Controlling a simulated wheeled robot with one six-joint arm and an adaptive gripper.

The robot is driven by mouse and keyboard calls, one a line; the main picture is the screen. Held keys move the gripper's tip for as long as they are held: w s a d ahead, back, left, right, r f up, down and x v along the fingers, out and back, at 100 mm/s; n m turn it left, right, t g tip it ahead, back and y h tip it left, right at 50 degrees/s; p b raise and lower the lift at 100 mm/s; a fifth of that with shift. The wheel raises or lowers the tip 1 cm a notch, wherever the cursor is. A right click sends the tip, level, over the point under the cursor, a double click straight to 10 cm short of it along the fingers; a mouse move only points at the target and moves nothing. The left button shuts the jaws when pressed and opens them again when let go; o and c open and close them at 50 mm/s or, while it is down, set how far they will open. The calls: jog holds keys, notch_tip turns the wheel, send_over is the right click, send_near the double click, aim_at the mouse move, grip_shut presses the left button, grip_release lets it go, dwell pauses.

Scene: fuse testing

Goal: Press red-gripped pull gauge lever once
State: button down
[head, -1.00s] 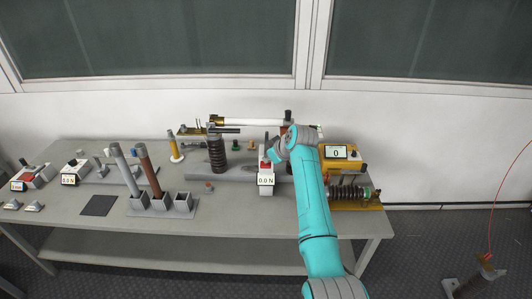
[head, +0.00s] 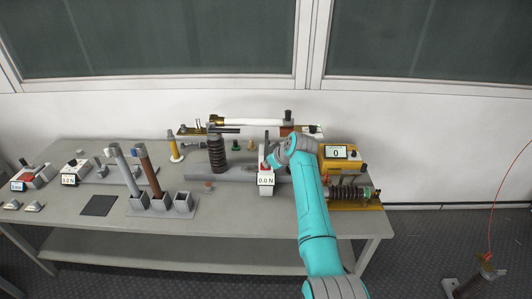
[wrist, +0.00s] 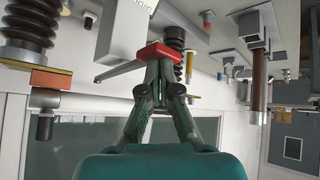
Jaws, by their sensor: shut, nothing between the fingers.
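The pull gauge (head: 266,180) is a pale block on the table in front of my arm, and its display reads 0.0 N. Its red grip (wrist: 150,53) lies across the tips of my gripper (wrist: 160,62) in the wrist view. My fingers are closed together with their tips at the red grip; whether they touch it I cannot tell for sure. In the head view my gripper (head: 268,146) points at the gauge and partly hides the lever.
A dark ribbed insulator (head: 217,154) stands left of the gauge. A yellow meter (head: 342,157) reading 0 and another ribbed part (head: 349,193) are to the right of my arm. Tall rods in grey holders (head: 150,180) and smaller devices (head: 74,174) are at the left.

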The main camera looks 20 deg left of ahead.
aim_at(270, 169)
jog(key=shift+w+a+f, duration=0.1)
jog(key=shift+w+f, duration=0.05)
jog(key=shift+f, duration=0.75)
jog(key=shift+w+f, duration=0.15)
jog(key=shift+f, duration=0.75)
jog(key=shift+s+r, duration=0.2)
jog(key=shift+r, duration=0.9)
jog(key=shift+s+r, duration=0.2)
jog(key=shift+r, duration=1)
notch_tip(270, 169, up, 7)
jog(key=shift+s+d, duration=0.3)
jog(key=shift+s, duration=0.1)
